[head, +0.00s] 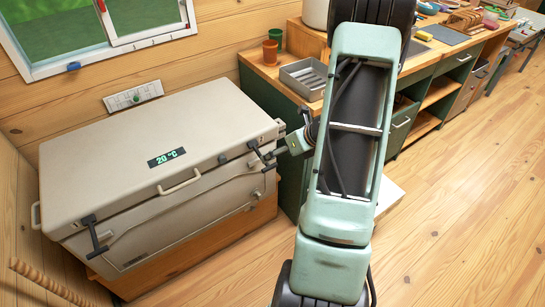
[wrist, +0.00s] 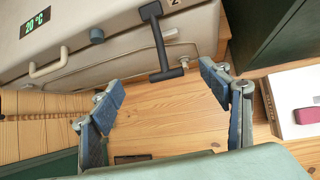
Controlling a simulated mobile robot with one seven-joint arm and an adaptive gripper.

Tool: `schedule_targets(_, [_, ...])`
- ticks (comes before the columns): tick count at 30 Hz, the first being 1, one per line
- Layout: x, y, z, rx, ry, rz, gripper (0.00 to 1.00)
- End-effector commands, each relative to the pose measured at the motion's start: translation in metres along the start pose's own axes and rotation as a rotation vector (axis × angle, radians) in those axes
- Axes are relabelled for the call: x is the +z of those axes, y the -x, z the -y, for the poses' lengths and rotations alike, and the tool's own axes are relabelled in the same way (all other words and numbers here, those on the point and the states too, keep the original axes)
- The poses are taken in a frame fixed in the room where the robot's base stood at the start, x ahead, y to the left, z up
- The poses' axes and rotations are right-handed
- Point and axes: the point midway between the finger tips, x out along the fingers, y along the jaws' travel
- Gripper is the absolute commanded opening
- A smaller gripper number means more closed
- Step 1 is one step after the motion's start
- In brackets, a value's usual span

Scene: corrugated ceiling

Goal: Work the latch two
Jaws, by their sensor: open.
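A large beige cooler chest (head: 150,165) with a shut lid stands at the left in the head view. Its right black latch (head: 262,156), a T-shaped handle, hangs at the front right corner. In the wrist view this latch (wrist: 158,42) hangs down the chest front beside a partly visible "2". My gripper (head: 275,155) is at this latch in the head view, partly hidden by my arm. In the wrist view my gripper (wrist: 162,80) is open and empty, with the latch's crossbar between its fingertips in the picture. I cannot tell whether they touch.
A second black latch (head: 94,236) sits at the chest's front left, and a pale handle (head: 180,184) between them. A green workbench (head: 262,88) with a grey tray (head: 305,80) stands behind, to the right. A white box (wrist: 292,105) lies at the right. Wooden floor is open in front.

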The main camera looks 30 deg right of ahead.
Motion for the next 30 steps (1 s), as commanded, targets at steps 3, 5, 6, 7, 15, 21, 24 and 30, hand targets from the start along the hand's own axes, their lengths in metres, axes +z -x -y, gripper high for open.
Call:
schedule_targets(3, [0.002,0.024,0.001,-0.003,0.001,0.003,0.70])
schedule_targets(5, [0.001,0.033,0.000,-0.002,0.001,0.002,0.70])
schedule_targets(6, [0.001,0.039,0.000,-0.001,0.000,0.002,0.70])
schedule_targets(7, [0.001,0.042,0.000,-0.001,0.001,0.002,0.70])
schedule_targets(15, [0.001,0.058,0.000,0.001,-0.001,0.002,0.70])
schedule_targets(21, [0.001,0.058,0.000,0.001,0.000,0.001,0.70])
schedule_targets(24, [-0.003,0.056,0.001,-0.002,0.006,-0.006,0.70])
schedule_targets(30, [-0.076,0.039,0.026,-0.066,0.170,-0.162,0.70])
